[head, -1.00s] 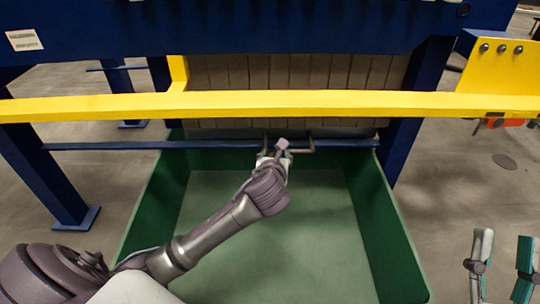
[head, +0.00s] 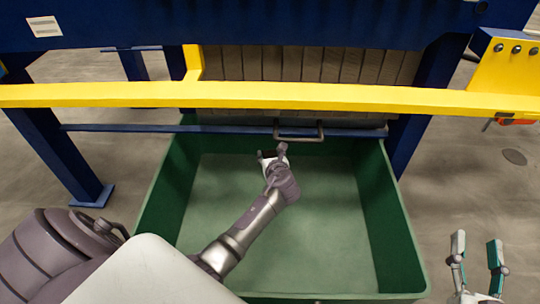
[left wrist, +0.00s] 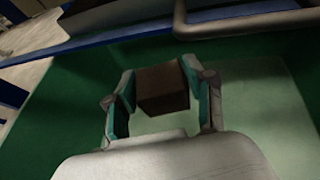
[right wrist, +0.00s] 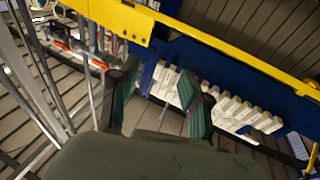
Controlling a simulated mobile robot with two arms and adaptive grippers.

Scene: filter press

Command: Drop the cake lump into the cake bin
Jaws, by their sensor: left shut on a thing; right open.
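The cake lump is a dark brown block. In the left wrist view the cake lump (left wrist: 162,90) sits between the two fingers of my left gripper (left wrist: 163,95), which is shut on it. In the head view my left gripper (head: 271,156) is over the far half of the green cake bin (head: 390,215), and the cake lump (head: 269,154) shows as a small dark patch between its fingers. Bare bin floor shows around my arm. My right gripper (head: 478,262) is open and empty, outside the bin to the right; its fingers also show apart in the right wrist view (right wrist: 158,98).
A yellow rail (head: 300,95) crosses above the bin's far side. Behind it stand the press plates (head: 320,64). A blue bar with a grey handle (head: 299,137) runs along the bin's far edge. Blue posts (head: 65,160) stand at the sides. The bin's middle is open.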

